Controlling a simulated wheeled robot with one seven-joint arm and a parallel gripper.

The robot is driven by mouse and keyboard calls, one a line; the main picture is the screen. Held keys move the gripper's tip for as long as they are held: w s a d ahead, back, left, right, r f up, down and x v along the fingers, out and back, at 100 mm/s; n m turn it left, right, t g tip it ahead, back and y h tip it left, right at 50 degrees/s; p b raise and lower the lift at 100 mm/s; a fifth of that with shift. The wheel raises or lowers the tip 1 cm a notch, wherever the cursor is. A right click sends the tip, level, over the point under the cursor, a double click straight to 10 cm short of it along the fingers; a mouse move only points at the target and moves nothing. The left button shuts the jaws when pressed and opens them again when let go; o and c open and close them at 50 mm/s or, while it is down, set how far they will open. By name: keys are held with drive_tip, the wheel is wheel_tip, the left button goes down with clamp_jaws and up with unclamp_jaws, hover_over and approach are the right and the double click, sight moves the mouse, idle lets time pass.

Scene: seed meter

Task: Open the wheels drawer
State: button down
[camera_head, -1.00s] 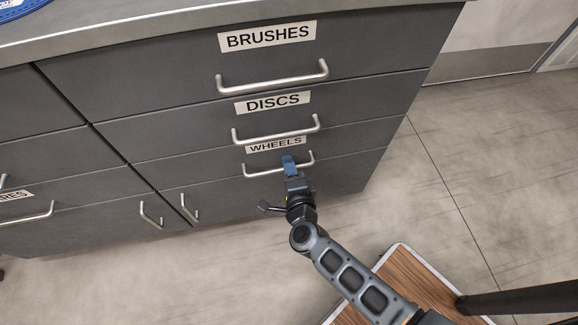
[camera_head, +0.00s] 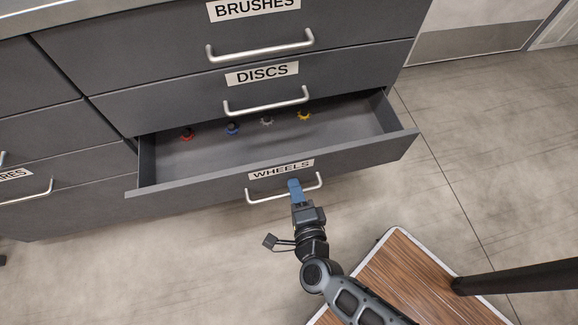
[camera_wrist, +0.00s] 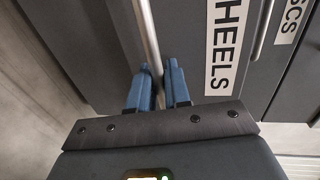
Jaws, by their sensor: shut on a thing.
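The wheels drawer (camera_head: 350,158) is pulled well out of the grey cabinet, and its inside shows. Its front bears the label WHEELS (camera_head: 281,169) and a metal bar handle (camera_head: 265,196). In the wrist view, the blue fingers (camera_wrist: 158,88) stand on either side of the handle bar (camera_wrist: 147,35), beside the WHEELS label (camera_wrist: 226,45).
Several small coloured wheels, among them a red one (camera_head: 187,134) and a yellow one (camera_head: 304,115), sit at the back of the drawer. The discs drawer (camera_head: 180,103) above is shut. Floor (camera_head: 150,270) is clear in front. A wood-topped platform (camera_head: 420,280) lies at lower right.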

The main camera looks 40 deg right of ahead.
drive_tip(key=f+b+v, duration=0.1)
drive_tip(key=f+v, duration=0.1)
drive_tip(key=v, duration=0.8)
drive_tip(key=f+b+v, duration=0.1)
drive_tip(key=f+v, duration=0.1)
drive_tip(key=v, duration=0.8)
drive_tip(key=shift+s+a, duration=0.3)
drive_tip(key=shift+s, duration=0.05)
drive_tip(key=c, duration=1.3)
unclamp_jaws()
drive_tip(key=shift+c, duration=0.2)
drive_tip(key=v, duration=0.7)
drive_tip(key=shift+s+a, duration=0.15)
drive_tip(key=shift+s, duration=0.25)
drive_tip(key=shift+r, duration=0.1)
